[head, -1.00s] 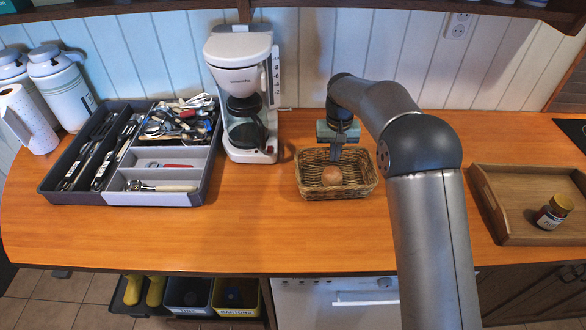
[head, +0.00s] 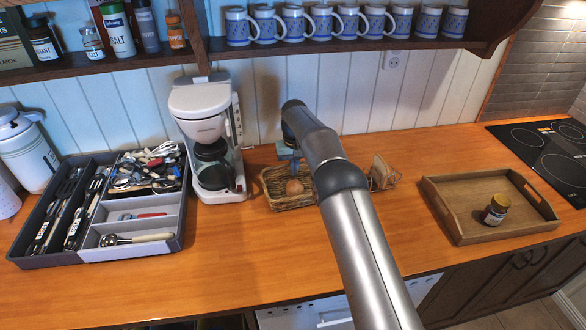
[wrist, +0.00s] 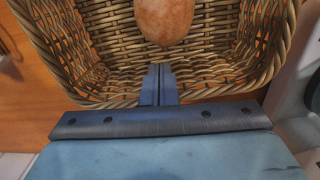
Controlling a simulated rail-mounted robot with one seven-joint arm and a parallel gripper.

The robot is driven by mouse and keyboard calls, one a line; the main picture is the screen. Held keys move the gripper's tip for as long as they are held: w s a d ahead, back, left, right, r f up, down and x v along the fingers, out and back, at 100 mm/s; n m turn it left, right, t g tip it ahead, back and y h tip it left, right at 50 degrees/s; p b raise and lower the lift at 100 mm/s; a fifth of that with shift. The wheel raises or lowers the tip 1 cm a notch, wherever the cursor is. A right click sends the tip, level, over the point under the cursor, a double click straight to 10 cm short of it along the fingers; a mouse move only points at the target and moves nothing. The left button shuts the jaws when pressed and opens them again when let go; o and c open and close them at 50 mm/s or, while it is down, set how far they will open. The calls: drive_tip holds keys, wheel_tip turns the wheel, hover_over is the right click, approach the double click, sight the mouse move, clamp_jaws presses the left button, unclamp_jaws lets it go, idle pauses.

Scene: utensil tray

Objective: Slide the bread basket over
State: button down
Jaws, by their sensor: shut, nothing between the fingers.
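The wicker bread basket (head: 292,201) stands on the wooden counter, just right of the coffee maker in the head view, partly behind my arm. A brown roll or egg-shaped bread (head: 294,187) lies in it. My gripper (head: 294,166) is at the basket's back part, pointing down. In the wrist view the basket (wrist: 108,45) fills the upper picture, with the bread (wrist: 165,20) at the top. My gripper's fingers (wrist: 158,84) are shut together and empty, over the basket's inside near its wall. I cannot tell whether they touch the wicker.
The white coffee maker (head: 208,137) stands close left of the basket. A utensil tray (head: 130,256) is farther left. A wooden napkin holder-like object (head: 382,173) is right of my arm. A wooden tray (head: 455,226) with a jar (head: 496,209) is at right. The front counter is clear.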

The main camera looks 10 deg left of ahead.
wheel_tip(320, 180, up, 9)
drive_tip(key=p, duration=0.2)
drive_tip(key=s+d+r+m+b, duration=0.1)
drive_tip(key=s+d+r+b, duration=0.1)
drive_tip(key=s+d+r, duration=0.5)
drive_tip(key=s+d+r+m+b, duration=0.1)
drive_tip(key=s+d+r, duration=0.5)
drive_tip(key=s+d, duration=0.3)
drive_tip(key=s+d+f, duration=0.3)
drive_tip(key=s, duration=0.7)
drive_tip(key=s+d+f+m+b, duration=0.1)
drive_tip(key=s+d+f, duration=0.2)
drive_tip(key=s, duration=0.6)
drive_tip(key=s+d+f+t+b, duration=0.1)
drive_tip(key=s+d+f, duration=0.2)
drive_tip(key=s, duration=0.7)
drive_tip(key=shift+s+d+f+m, duration=0.15)
drive_tip(key=shift+s+d+m, duration=0.1)
drive_tip(key=shift+s+m, duration=0.15)
